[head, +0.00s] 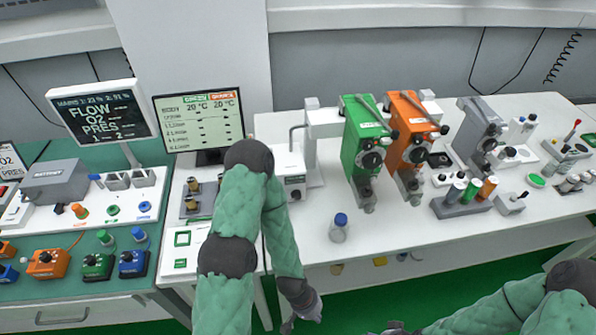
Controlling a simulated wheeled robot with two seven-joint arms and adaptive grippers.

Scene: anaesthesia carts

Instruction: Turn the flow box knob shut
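A white box (290,165) stands on the white bench just right of my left forearm, with a small dark panel and a dark round knob (296,194) low on its front. It looks like the flow box, though no label is readable. The knob's setting is too small to tell. My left gripper (299,318) hangs low at the bottom edge, in front of the bench and below the box, touching nothing that I can see. Its fingertips are partly cut off. My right gripper (396,329) shows only as a sliver at the bottom edge.
A green vaporizer (360,145) and an orange vaporizer (408,135) stand right of the box, with a grey one (476,132) beyond. A blue-capped bottle (338,228) stands near the front edge. Monitors and coloured knob boxes fill the left.

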